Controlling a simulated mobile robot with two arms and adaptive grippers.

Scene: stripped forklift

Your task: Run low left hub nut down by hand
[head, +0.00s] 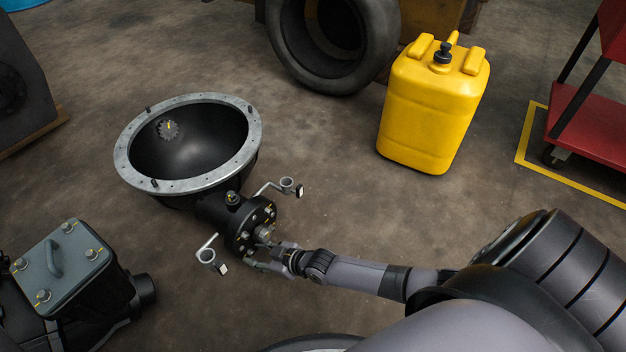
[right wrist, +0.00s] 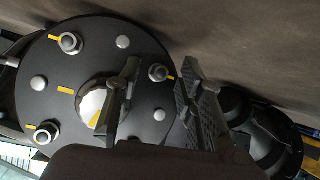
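The black round hub (head: 243,229) sits on the neck of the large black bowl-shaped housing in the head view. Its face fills the left of the right wrist view (right wrist: 60,70). Hub nuts on studs show there at the top (right wrist: 70,42), at the lower left (right wrist: 44,134) and at the right (right wrist: 158,73), with yellow marks beside them. My right gripper (head: 262,257) is at the hub face. In the wrist view its fingers (right wrist: 162,98) are spread, with the right nut showing between them, not gripped. My left gripper is out of view.
The housing's metal rim (head: 122,157) is behind the hub. Two small cups on bent arms (head: 287,185) (head: 207,256) flank the hub. A grey-lidded box (head: 75,272) stands at lower left. A yellow canister (head: 430,110), tyre (head: 300,60) and red cart (head: 590,120) stand farther back.

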